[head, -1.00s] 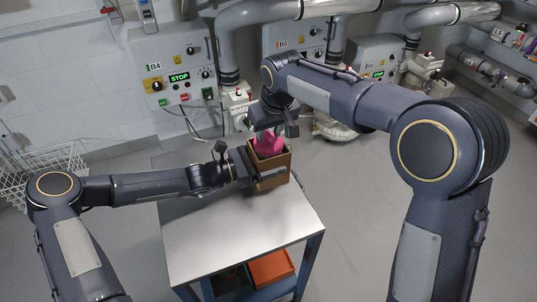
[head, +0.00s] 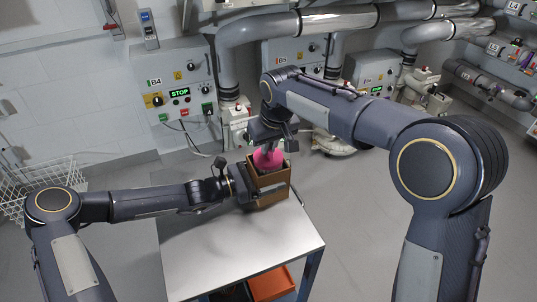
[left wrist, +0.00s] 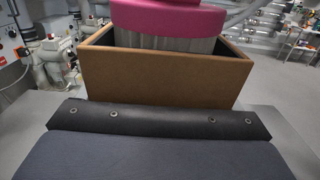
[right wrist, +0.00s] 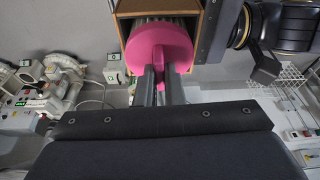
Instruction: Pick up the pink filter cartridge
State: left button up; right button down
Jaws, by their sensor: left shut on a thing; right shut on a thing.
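The pink filter cartridge (head: 268,160) stands in an open brown box (head: 281,179) on the metal table. In the left wrist view its pink top (left wrist: 168,20) is above the box rim, with part of its grey ribbed body (left wrist: 170,43) showing; its lower part is hidden inside the box. My left gripper (head: 262,187) is shut on the brown box, whose wall (left wrist: 165,78) fills the left wrist view. My right gripper (head: 270,146) is above the box, its fingers (right wrist: 160,85) shut on the raised pink grip of the cartridge.
The metal table (head: 240,245) is clear in front of the box. An orange bin (head: 270,284) sits on its lower shelf. Behind are wall control boxes (head: 180,85) and large grey pipes (head: 300,22). A white wire basket (head: 45,178) stands at the left.

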notch_tip(320, 180, up, 18)
jog(key=shift+f, duration=0.2)
pick_arm(q)
jog(key=o, duration=1)
jog(key=shift+c, duration=0.2)
